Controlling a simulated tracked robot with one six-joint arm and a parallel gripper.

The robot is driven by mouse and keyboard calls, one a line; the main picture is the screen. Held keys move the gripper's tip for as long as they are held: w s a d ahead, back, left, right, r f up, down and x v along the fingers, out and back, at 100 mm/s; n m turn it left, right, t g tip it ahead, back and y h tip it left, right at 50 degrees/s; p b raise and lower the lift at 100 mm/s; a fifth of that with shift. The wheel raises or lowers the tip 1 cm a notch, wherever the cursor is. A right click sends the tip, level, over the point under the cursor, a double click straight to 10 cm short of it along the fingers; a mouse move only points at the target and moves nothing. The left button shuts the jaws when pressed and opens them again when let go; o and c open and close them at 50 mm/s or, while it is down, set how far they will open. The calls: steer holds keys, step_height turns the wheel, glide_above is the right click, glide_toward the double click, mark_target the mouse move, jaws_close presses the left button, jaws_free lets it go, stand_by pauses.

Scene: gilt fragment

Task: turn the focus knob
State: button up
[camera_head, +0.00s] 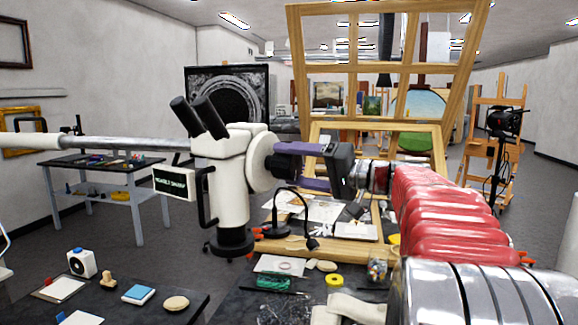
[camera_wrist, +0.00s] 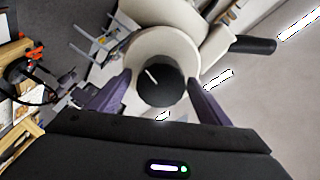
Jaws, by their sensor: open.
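The microscope (camera_head: 219,170) is white with black eyepieces and hangs on a long metal boom. A small screen (camera_head: 176,184) on its left side shows green text that I read only in part. In the wrist view the focus knob (camera_wrist: 160,84) is a dark round knob with a white pointer line, on a pale round housing (camera_wrist: 143,52). My gripper (camera_wrist: 160,88) is open, with one purple finger on each side of the knob. I cannot tell whether either finger touches it.
A wooden easel frame (camera_head: 296,90) stands behind the microscope. Below is a worktable with papers, a black lamp (camera_head: 290,215), a yellow tape roll (camera_head: 333,280) and a green item (camera_head: 274,282). A dark table (camera_head: 190,300) at front left holds small objects.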

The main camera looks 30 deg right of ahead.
steer(key=shift+w+a, duration=0.25)
steer(key=shift+w, duration=0.2)
steer(key=shift+c, duration=0.7)
steer(key=c, duration=0.9)
